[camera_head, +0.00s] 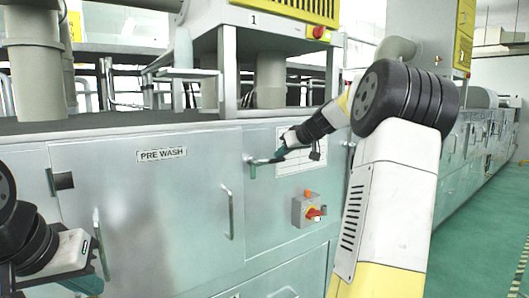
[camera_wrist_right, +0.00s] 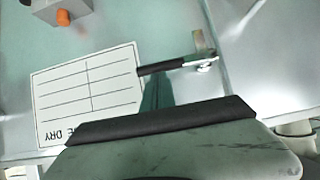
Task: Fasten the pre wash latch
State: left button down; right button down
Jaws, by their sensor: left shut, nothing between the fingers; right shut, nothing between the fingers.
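The pre wash door (camera_head: 150,205) is a grey metal panel labelled "PRE WASH", and it looks flush with the cabinet front. The latch (camera_head: 252,168) sits just right of the door's right edge. Its dark lever (camera_head: 265,161) points right, away from the door. In the right wrist view the latch (camera_wrist_right: 203,62) has a bright pivot and a black-gripped lever (camera_wrist_right: 163,66). My right gripper (camera_head: 281,153) is shut at the lever's free end, with its teal finger (camera_wrist_right: 157,88) close to the grip; contact is unclear. My left gripper (camera_head: 92,284) is shut and empty at lower left.
A vertical door handle (camera_head: 229,212) is right of the door's middle, and another handle (camera_head: 100,245) is near my left gripper. A switch box (camera_head: 307,210) with an orange-red knob projects below the white chart (camera_head: 302,158). Green floor is open at right.

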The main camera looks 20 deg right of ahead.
jog(key=shift+d+f+y, duration=0.2)
jog(key=shift+f+y, duration=0.1)
jog(key=shift+f, duration=0.1)
jog(key=s+a+f+m+y, duration=0.1)
jog(key=a+f+m+y, duration=0.4)
jog(key=f+m+y, duration=0.5)
jog(key=shift+s+a+f+m+t, duration=0.15)
jog(key=shift+s+f+m+t, duration=0.2)
jog(key=shift+m, duration=0.35)
dwell(0.7)
dwell(0.5)
jog(key=shift+w, duration=0.1)
